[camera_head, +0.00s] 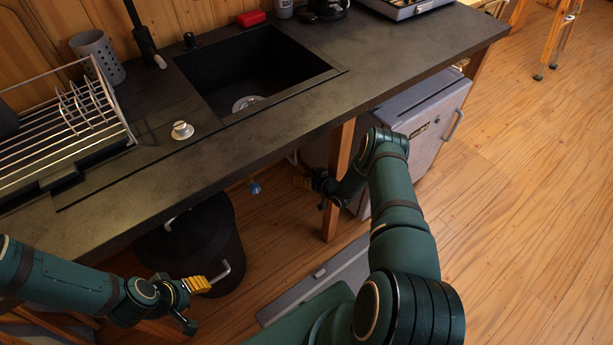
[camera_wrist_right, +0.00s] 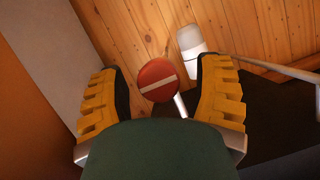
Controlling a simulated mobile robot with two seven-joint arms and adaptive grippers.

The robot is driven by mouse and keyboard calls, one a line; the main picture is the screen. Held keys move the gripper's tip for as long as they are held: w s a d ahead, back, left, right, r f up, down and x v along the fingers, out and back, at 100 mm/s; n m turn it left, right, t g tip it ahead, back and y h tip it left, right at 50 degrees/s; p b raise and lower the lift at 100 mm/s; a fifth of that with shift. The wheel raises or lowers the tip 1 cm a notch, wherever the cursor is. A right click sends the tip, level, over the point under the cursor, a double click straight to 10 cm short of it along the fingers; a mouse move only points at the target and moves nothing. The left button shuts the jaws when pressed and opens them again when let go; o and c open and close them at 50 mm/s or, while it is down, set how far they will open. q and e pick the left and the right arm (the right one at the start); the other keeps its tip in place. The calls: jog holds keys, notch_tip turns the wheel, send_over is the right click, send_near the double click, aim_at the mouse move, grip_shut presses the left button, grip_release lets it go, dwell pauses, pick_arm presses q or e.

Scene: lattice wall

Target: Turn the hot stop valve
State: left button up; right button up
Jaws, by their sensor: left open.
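The hot stop valve shows in the right wrist view as a round red knob (camera_wrist_right: 158,80) with a white stripe. It lies between and ahead of the two yellow-padded fingers of my right gripper (camera_wrist_right: 162,95), which are spread apart with visible gaps to the knob. In the head view, my right gripper (camera_head: 303,183) reaches under the counter; the red knob is hidden there. A blue knob (camera_head: 254,187) shows below the counter edge, left of that gripper. My left gripper (camera_head: 204,285) is open and empty, low at the left beside a black bin.
The dark counter (camera_head: 240,150) with its sink (camera_head: 255,75) overhangs the right gripper. A wooden leg (camera_head: 339,170) and a grey cabinet (camera_head: 425,120) stand close to the right arm. A black bin (camera_head: 205,240) stands under the counter. A white cylinder (camera_wrist_right: 190,40) is behind the knob.

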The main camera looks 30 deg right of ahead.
aim_at(306, 174)
notch_tip(306, 174, up, 10)
jog(key=shift+r, duration=0.1)
dwell(0.5)
dwell(0.4)
jog(key=s+a+r+m+g, duration=0.1)
jog(key=s+a+g, duration=0.25)
jog(key=a, duration=0.55)
jog(key=s+a+r+g, duration=0.2)
jog(key=s+a, duration=0.3)
jog(key=a, duration=0.4)
jog(key=s+a+r+g, duration=0.2)
jog(key=s+a+g, duration=0.1)
jog(key=s, duration=0.5)
jog(key=s+a+r+g+y, duration=0.1)
jog(key=s+a+r+g, duration=0.1)
jog(key=s+a, duration=0.4)
jog(key=s+g, duration=0.1)
jog(key=s, duration=0.2)
jog(key=shift+s+a, duration=0.3)
